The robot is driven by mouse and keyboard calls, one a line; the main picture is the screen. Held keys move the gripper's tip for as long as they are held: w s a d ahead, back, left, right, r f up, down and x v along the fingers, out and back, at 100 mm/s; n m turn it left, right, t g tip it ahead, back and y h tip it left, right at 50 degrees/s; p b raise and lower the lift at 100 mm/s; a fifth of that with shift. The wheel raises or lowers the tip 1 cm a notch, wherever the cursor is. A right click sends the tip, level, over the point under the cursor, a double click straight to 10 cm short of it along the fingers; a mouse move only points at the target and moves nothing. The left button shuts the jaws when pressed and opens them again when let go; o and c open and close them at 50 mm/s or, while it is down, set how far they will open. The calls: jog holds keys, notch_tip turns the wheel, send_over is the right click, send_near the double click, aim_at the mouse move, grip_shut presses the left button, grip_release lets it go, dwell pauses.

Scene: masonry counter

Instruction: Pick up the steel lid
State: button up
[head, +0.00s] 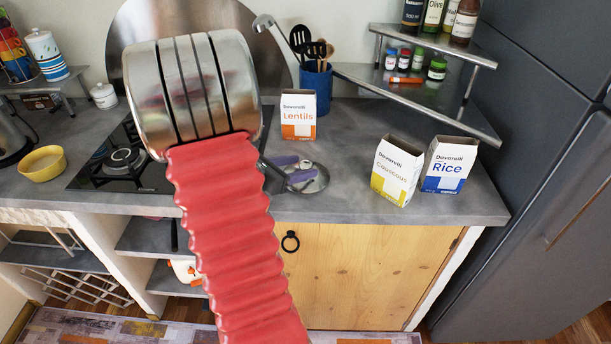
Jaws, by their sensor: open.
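The steel lid (312,186) is a round, shiny disc lying on the grey counter, just right of the hob and partly hidden by my arm and gripper. My gripper (307,167) shows beside my red arm as two purple fingers, low over the lid. The fingers are apart, with a small pale knob of the lid seeming to show between their tips. I cannot tell whether they touch it. The gripper is open and holds nothing that I can see.
A lentils box (298,116) and a blue utensil pot (316,84) stand behind the lid. Couscous (397,170) and rice (447,165) boxes stand to the right. A black hob (120,160) and yellow bowl (43,163) are left. Counter between lid and couscous is clear.

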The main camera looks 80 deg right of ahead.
aim_at(306, 163)
jog(key=shift+x, duration=1.45)
jog(key=shift+a, duration=0.1)
jog(key=shift+c, duration=0.3)
jog(key=c, duration=1.1)
jog(key=shift+r, duration=0.1)
jog(key=shift+r, duration=4.95)
